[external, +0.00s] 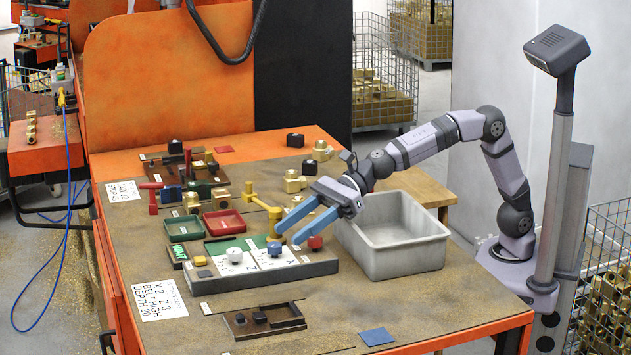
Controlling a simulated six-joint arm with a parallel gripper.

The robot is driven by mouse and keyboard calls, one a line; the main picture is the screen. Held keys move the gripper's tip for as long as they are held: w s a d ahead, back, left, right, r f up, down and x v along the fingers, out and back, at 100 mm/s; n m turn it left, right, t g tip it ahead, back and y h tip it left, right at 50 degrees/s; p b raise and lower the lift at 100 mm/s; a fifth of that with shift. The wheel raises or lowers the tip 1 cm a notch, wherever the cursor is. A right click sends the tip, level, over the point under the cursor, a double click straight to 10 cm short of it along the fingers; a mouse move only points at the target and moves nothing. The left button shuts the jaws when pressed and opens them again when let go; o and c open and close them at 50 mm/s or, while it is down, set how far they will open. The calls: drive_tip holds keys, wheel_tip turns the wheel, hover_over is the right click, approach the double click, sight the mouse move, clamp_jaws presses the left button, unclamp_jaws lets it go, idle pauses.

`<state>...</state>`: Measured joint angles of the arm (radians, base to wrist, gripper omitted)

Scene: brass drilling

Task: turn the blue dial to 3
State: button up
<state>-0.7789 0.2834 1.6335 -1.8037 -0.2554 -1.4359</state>
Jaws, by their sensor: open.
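The blue dial (274,249) sits on a white, marked plate in the middle of the grey control panel (300,272). Its pointer and the numbers around it are too small to read. My gripper (288,235) has two blue fingers, which are apart with nothing seen between them. The fingertips point down and left, just above and beside the blue dial. I cannot tell whether they touch it.
A white-grey dial (235,255) is left of the blue dial and a red knob (315,242) is right. A yellow valve-like part (265,207) stands behind. A grey bin (393,262) is at right. Green (184,228) and red (225,222) trays lie left.

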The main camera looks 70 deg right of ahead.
sight(275, 244)
drive_tip(key=shift+x, duration=2.4)
drive_tip(key=c, duration=1)
